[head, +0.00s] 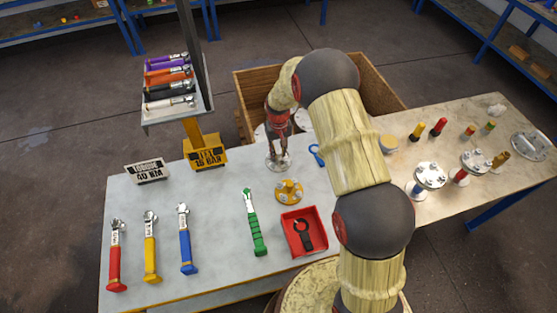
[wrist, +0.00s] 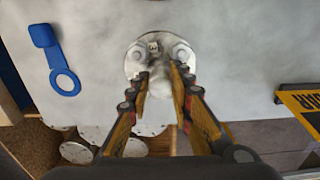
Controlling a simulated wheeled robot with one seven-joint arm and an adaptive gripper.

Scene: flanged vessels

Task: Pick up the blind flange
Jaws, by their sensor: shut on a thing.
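The blind flange (wrist: 134,67) is a pale grey disc with bolts and a knob-like middle, seen in the wrist view. It also shows in the head view (head: 280,165) near the far edge of the grey table (head: 215,240). My gripper (wrist: 160,82) is shut on the flange's raised middle, with one finger on each side. In the head view my gripper (head: 278,145) points down over the flange. The fingers hide part of the middle. I cannot tell whether the flange touches the table.
A blue ring tag (wrist: 62,70) lies beside the flange. A yellow flange (head: 289,190), a red tray (head: 290,228) and a green wrench (head: 254,220) are nearer. A yellow sign (head: 206,152) stands left; a wooden crate (head: 375,85) is behind. Flanged vessels (head: 429,176) stand right.

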